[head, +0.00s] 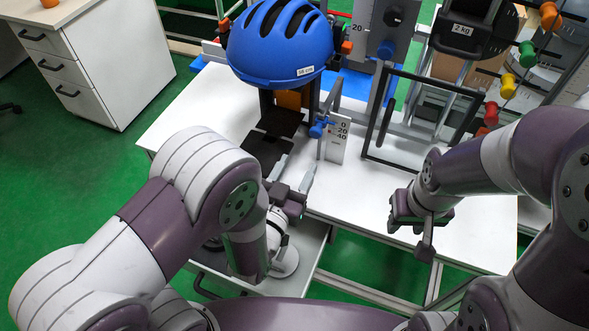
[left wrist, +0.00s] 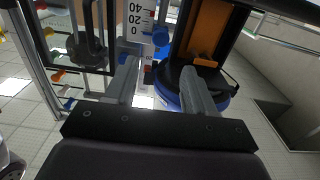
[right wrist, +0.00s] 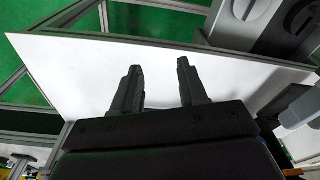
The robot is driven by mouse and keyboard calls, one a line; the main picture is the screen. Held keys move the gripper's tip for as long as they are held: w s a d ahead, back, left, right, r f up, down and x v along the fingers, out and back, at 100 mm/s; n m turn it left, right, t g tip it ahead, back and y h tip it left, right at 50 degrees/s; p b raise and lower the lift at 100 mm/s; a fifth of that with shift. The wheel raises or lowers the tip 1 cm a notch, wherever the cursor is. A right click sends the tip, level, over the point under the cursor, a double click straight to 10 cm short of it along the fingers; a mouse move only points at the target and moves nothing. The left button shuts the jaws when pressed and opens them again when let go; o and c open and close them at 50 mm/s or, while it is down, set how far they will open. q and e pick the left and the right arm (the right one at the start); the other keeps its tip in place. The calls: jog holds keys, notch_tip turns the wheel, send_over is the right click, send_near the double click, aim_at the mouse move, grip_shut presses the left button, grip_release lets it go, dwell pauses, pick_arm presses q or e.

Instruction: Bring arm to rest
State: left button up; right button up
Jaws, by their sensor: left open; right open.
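My left gripper (head: 293,180) is open and empty above the front of the white table (head: 340,184), below the blue helmet (head: 272,45). Its two separated fingers show in the left wrist view (left wrist: 158,85), with nothing between them. My right gripper (head: 418,228) hangs at the table's front right edge. Its fingers are apart and empty in the right wrist view (right wrist: 158,80), over the bare white tabletop (right wrist: 220,80). The helmet sits on the drop tower, above a dark plate (head: 268,146). The left forearm hides part of the table.
A black 2 kg weight (head: 468,30) hangs at the upper right beside coloured knobs (head: 508,86). A black frame (head: 420,118) stands on the table near the right arm. An open drawer (head: 300,262) lies under the left gripper. A white cabinet (head: 95,60) stands at the left.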

pick_arm(q)
jog(key=shift+s+a, duration=0.15)
jog(key=shift+s, duration=0.2)
